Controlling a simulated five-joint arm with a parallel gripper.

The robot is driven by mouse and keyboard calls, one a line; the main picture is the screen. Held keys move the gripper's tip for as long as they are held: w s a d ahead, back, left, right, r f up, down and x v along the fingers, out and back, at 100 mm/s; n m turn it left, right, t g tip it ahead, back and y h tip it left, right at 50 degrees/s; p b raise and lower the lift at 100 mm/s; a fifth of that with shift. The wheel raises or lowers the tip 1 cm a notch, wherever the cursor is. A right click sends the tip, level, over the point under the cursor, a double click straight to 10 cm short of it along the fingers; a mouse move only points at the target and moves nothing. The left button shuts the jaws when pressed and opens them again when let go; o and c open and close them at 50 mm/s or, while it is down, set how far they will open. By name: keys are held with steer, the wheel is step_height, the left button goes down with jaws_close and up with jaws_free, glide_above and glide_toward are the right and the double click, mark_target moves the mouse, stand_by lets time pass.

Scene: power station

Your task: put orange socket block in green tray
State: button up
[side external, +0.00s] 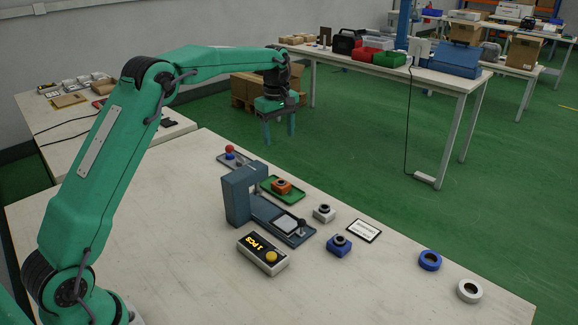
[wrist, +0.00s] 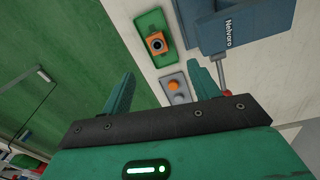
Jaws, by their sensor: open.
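The orange socket block (side external: 281,186) with a dark round socket on top sits in the green tray (side external: 298,197), behind the blue-grey press. In the wrist view the orange block (wrist: 157,43) lies inside the green tray (wrist: 150,20), at the top of the picture beyond my fingers. My gripper (side external: 279,136) is open and empty, raised well above the table near its far edge. In the wrist view its two fingers (wrist: 160,75) are wide apart with nothing between them.
The blue-grey press (side external: 238,195) stands close beside the tray, its red-ended lever (wrist: 226,90) near my right finger. A grey plate (wrist: 173,96) lies beside the tray. A counter box (side external: 262,251), white block (side external: 324,213), blue block (side external: 339,245) and two rings (side external: 430,260) lie nearer.

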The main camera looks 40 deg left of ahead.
steer(key=s+d+r+m+t, duration=0.1)
steer(key=s+d+r+m, duration=0.25)
steer(key=s+r, duration=0.35)
steer(key=s+d+r+m+t, duration=0.1)
steer(key=s+d+r+m, duration=0.3)
steer(key=s, duration=0.6)
steer(key=s+d+f+m+t, duration=0.1)
steer(key=s+m, duration=0.3)
steer(key=s, duration=0.5)
steer(key=s+d+f+m+t, duration=0.2)
steer(key=s+f+m, duration=0.2)
steer(key=s, duration=0.6)
steer(key=shift+f+m, duration=0.25)
steer(key=shift+m, duration=0.1)
steer(key=shift+d, duration=0.1)
